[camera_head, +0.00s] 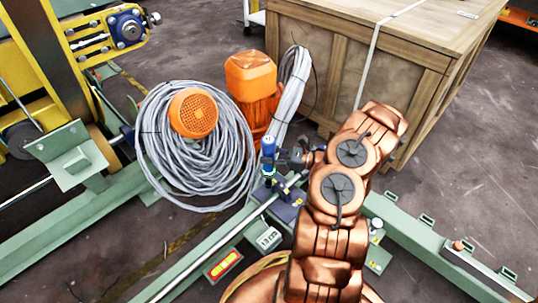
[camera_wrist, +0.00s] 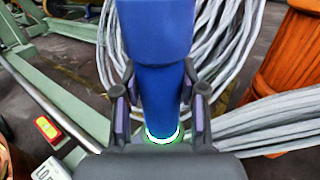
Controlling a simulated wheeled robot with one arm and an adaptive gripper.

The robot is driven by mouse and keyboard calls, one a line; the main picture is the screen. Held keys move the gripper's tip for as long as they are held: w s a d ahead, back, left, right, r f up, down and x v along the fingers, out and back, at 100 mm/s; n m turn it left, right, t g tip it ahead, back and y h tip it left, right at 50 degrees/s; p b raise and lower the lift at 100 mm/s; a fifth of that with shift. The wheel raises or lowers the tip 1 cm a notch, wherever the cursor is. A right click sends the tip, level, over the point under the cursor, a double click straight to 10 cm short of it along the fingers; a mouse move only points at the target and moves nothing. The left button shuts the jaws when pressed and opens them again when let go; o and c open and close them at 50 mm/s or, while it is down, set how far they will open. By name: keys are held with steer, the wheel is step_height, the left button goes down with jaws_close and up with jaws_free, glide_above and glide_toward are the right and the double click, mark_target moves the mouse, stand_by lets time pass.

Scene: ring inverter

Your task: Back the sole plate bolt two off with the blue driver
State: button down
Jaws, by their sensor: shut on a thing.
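The blue driver (camera_head: 268,150) stands upright in my gripper (camera_head: 290,157), above a dark blue plate (camera_head: 287,212) on the green frame. In the wrist view the blue driver (camera_wrist: 163,90) fills the middle, with a white and green ring near its lower end. My gripper (camera_wrist: 160,108) is shut on it, with a dark finger on each side. The sole plate bolts cannot be told apart, and the driver's tip is hidden, so I cannot tell whether it touches a bolt.
Coiled grey cable (camera_head: 195,145) and an orange motor (camera_head: 252,90) lie behind the driver. A wooden crate (camera_head: 350,50) stands at the back right. A green rail (camera_head: 440,245) runs to the lower right. A red and yellow label box (camera_head: 223,264) sits on the frame.

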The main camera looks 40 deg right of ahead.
mark_target(269, 146)
steer(key=shift+f, duration=0.35)
stand_by(1.6)
steer(key=shift+r, duration=0.1)
steer(key=shift+r+p, duration=1.6)
steer(key=shift+r, duration=0.95)
